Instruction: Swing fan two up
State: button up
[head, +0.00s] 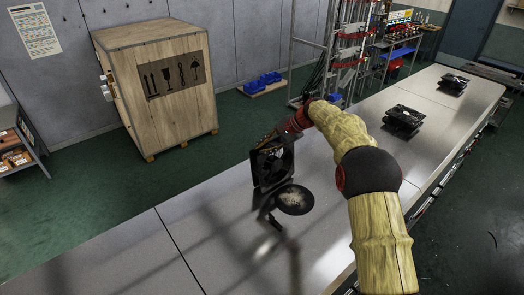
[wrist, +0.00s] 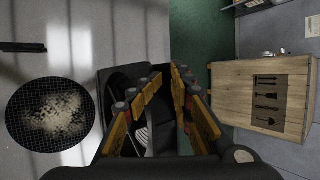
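A square black fan (head: 272,165) stands up on edge, tilted a little, near the table's left edge in the head view. A round dark mesh disc (head: 294,199) with pale dust lies bared beside its foot; the disc also shows in the wrist view (wrist: 50,115). My gripper (head: 285,137) is at the fan's upper part. In the wrist view my gripper's fingers (wrist: 168,80) lie on either side of the fan frame (wrist: 112,78) and appear closed on it; the exact contact is hidden. Two other fans, a middle one (head: 403,118) and a far one (head: 453,86), lie low on the table.
The long grey table (head: 130,255) is clear left of the fan. A wooden crate (head: 160,105) stands on the green floor beyond the table; it shows in the wrist view too (wrist: 235,95). A rack (head: 345,60) and blue bins (head: 262,80) stand further back.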

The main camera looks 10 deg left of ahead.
jog(key=shift+p+v, duration=0.5)
jog(key=shift+v, duration=0.55)
jog(key=shift+r, duration=0.15)
jog(key=v, duration=1.1)
jog(key=shift+d+r, duration=0.3)
jog(key=shift+w, duration=0.1)
